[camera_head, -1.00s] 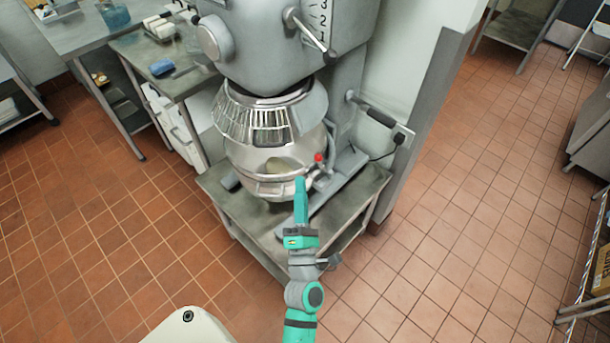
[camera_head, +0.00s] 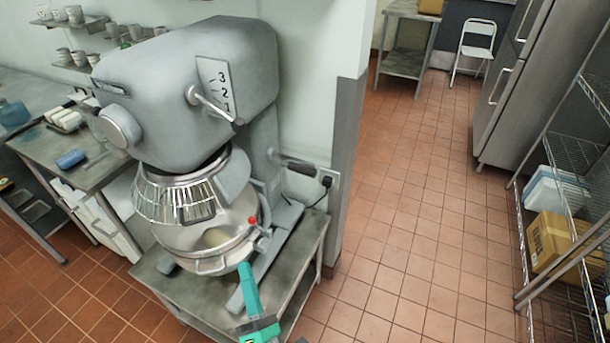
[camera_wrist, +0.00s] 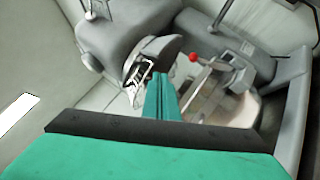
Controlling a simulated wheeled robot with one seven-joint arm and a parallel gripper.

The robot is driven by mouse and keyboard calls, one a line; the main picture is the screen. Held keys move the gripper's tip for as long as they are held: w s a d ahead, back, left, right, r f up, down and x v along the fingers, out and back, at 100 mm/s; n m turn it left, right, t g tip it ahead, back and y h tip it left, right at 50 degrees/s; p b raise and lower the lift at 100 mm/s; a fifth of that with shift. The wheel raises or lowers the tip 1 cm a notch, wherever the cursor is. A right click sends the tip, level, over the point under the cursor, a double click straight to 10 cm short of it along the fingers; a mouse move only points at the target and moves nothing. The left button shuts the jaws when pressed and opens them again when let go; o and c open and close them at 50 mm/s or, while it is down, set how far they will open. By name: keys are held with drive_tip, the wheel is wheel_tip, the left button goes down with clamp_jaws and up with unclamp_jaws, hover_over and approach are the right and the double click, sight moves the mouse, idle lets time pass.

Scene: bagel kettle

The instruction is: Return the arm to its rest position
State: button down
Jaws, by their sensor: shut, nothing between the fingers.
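My arm is the teal one at the bottom middle of the head view. My gripper (camera_head: 243,268) points up toward the front of the mixer's metal bowl (camera_head: 200,238). In the wrist view, my gripper (camera_wrist: 159,76) shows as two teal fingers pressed together, with nothing between them. The fingertips overlap the bowl in the picture; I cannot tell whether they touch it. The large grey mixer (camera_head: 185,95) stands over the bowl, with a wire guard (camera_head: 175,200) and a red-knobbed lever (camera_head: 252,220).
The mixer stands on a low metal table (camera_head: 205,310). A side table (camera_head: 95,165) with a blue item is at left. A wire shelf (camera_head: 560,160) with boxes is at right. Open tiled floor (camera_head: 410,220) lies between the wall end and the shelf.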

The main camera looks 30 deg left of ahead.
drive_tip(key=s+d+f+m+t+h, duration=0.1)
drive_tip(key=s+d+f+m+h, duration=0.15)
drive_tip(key=d+m, duration=0.3)
drive_tip(key=s+d+f+m+h, duration=0.1)
drive_tip(key=d+f+m+h, duration=0.1)
drive_tip(key=d+m+h, duration=0.3)
drive_tip(key=s+d+f+m+t+h, duration=0.1)
drive_tip(key=d+f+m, duration=0.1)
drive_tip(key=d+m, duration=0.3)
drive_tip(key=s+d+f+m+g+h, duration=0.2)
drive_tip(key=s+d+m+h, duration=0.5)
drive_tip(key=s+d+m, duration=0.5)
drive_tip(key=d+m, duration=0.1)
drive_tip(key=m, duration=0.3)
drive_tip(key=shift+d+f, duration=0.25)
drive_tip(key=shift+d, duration=0.05)
drive_tip(key=shift+a, duration=0.15)
